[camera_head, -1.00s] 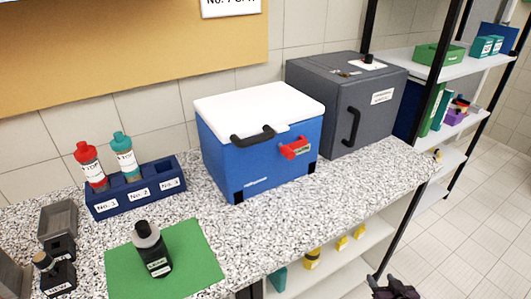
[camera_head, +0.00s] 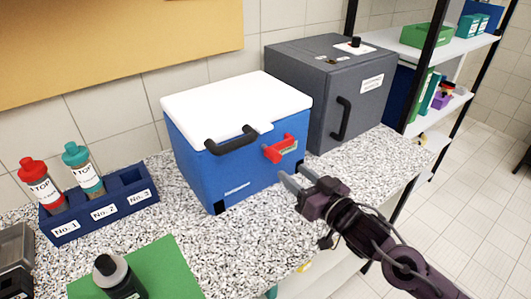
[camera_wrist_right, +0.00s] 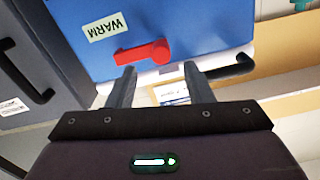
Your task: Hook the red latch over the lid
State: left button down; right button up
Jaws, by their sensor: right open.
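The blue cool box (camera_head: 235,165) stands on the speckled counter with its white lid (camera_head: 235,105) down. The red latch (camera_head: 278,149) is on its front, to the right of the black handle (camera_head: 231,140). In the head view the latch lies below the lid edge, pointing sideways. My right gripper (camera_head: 296,178) is open and empty in front of the box, a little below and right of the latch. In the wrist view its fingers (camera_wrist_right: 162,84) point towards the latch, apparently not touching it. My left gripper is out of view.
A grey cabinet (camera_head: 310,90) stands close to the right of the box. A blue rack (camera_head: 105,212) with two bottles stands to the left. A dark bottle (camera_head: 118,277) stands on a green mat (camera_head: 165,263) in front. A shelf unit is at the far right.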

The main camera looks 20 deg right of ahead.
aim_at(278, 159)
jog(key=p+x, duration=0.1)
jog(key=x, duration=0.4)
jog(key=shift+w+a+r, duration=0.1)
jog(key=shift+w+r, duration=0.05)
jog(key=shift+w, duration=0.15)
jog(key=shift+w+a+p, duration=0.15)
jog(key=shift+w+p, duration=0.15)
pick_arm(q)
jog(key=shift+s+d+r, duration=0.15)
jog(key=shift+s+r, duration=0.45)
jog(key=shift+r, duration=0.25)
pick_arm(e)
jog(key=shift+w+a, duration=0.1)
jog(key=shift+w, duration=0.15)
jog(key=shift+c, duration=0.4)
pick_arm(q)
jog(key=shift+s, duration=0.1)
pick_arm(e)
grip_shut()
